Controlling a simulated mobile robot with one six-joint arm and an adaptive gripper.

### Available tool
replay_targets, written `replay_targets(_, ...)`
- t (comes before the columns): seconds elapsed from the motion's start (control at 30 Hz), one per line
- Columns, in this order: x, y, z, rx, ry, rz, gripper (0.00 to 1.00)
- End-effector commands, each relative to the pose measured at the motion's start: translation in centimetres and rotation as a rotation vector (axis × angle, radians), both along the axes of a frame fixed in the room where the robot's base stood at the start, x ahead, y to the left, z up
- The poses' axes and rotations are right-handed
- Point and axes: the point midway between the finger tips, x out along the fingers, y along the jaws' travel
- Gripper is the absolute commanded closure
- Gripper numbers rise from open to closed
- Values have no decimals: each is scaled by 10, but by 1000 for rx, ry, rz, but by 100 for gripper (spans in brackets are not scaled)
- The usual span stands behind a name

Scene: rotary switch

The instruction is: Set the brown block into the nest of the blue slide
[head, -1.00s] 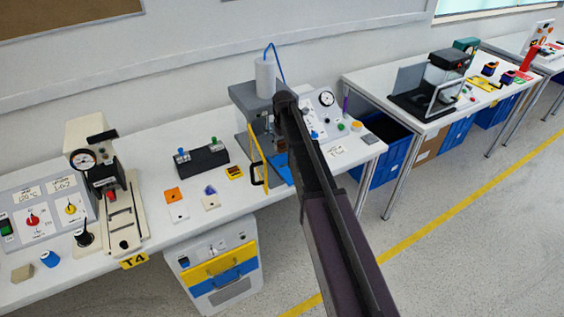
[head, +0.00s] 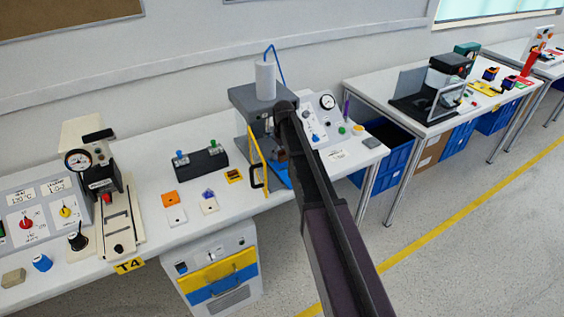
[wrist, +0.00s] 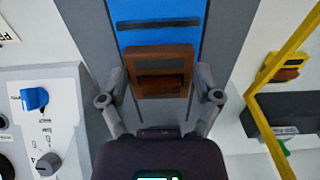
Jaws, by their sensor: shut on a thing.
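The brown block (wrist: 160,58) is between my gripper's fingers (wrist: 161,78) in the wrist view, and my gripper is shut on it. The block has a slot across its middle and lies over the blue slide (wrist: 160,9). A dark bar or slot crosses the slide just beyond the block. I cannot tell whether the block touches the slide or sits in the nest, as the nest is not clearly visible. In the head view the blue slide (head: 281,174) shows beside my arm under the grey press; my arm hides most of the gripper.
The grey press (head: 262,97) with a white cylinder stands over the slide. A panel with knobs (wrist: 42,125) is on the other side. Orange and white plates lie left.

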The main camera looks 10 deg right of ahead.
Motion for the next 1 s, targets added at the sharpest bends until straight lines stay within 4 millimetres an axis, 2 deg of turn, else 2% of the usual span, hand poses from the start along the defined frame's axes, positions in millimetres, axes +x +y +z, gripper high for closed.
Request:
replay_targets(0.1, 0, 0, -15, 0, 0, 0, 67)
replay_targets(0.3, 0, 0, -27, 0, 0, 0, 67)
replay_targets(0.9, 0, -1, -32, 0, 0, -1, 67)
replay_targets(0.93, 0, -1, -31, 0, 0, -1, 9)
replay_targets(0.97, 0, -1, -30, 0, 0, -1, 1)
replay_targets(1.0, 0, -1, -30, 0, 0, -1, 0)
